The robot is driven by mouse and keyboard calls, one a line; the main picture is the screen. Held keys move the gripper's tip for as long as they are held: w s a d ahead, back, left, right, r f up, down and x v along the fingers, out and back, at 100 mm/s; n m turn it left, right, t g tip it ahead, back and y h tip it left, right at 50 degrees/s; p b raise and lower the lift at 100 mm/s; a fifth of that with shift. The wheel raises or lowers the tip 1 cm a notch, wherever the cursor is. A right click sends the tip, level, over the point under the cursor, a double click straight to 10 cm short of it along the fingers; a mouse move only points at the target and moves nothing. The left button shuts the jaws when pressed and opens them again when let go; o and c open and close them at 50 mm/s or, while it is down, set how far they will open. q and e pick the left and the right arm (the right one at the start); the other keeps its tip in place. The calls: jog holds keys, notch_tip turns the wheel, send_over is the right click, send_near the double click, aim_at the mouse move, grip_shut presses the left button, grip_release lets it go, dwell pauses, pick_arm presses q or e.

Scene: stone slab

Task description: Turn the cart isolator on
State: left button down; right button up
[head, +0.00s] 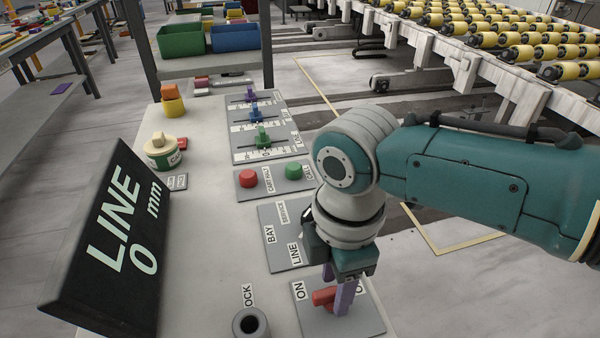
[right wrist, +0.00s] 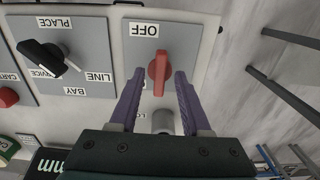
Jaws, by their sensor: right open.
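The cart isolator is a red turning handle (head: 322,298) on a grey plate (head: 357,322) at the front edge of the bench. An ON label (head: 300,290) lies to its left. In the right wrist view the red handle (right wrist: 159,68) has its long axis running roughly toward the OFF label (right wrist: 144,29). My right gripper (head: 342,292) points down over the handle, its purple fingers open. In the right wrist view the fingers (right wrist: 159,78) stand one on each side of the handle, with gaps visible. The gripper hides part of the plate. My left gripper is out of view.
Beside the isolator is a selector plate with a black knob (right wrist: 48,56). Red (head: 248,178) and green (head: 294,171) buttons and coloured sliders (head: 263,136) lie farther back. A black LINE display (head: 110,240) stands at left, and a dark round socket (head: 250,323) in front.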

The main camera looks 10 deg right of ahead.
aim_at(333, 292)
notch_tip(333, 292, up, 10)
jog(key=p, duration=0.2)
jog(key=shift+f, duration=0.25)
jog(key=s+a+f+m+t+y, duration=0.1)
jog(key=s+a+m+y, duration=0.25)
jog(key=s+m, duration=0.35)
jog(key=s+d+r+m+t+h, duration=0.3)
jog(key=s+d+m, duration=0.6)
jog(key=d, duration=0.2)
notch_tip(333, 292, up, 36)
jog(key=p, duration=3.5)
jog(key=shift+d+p, duration=0.2)
jog(key=shift+p, duration=0.15)
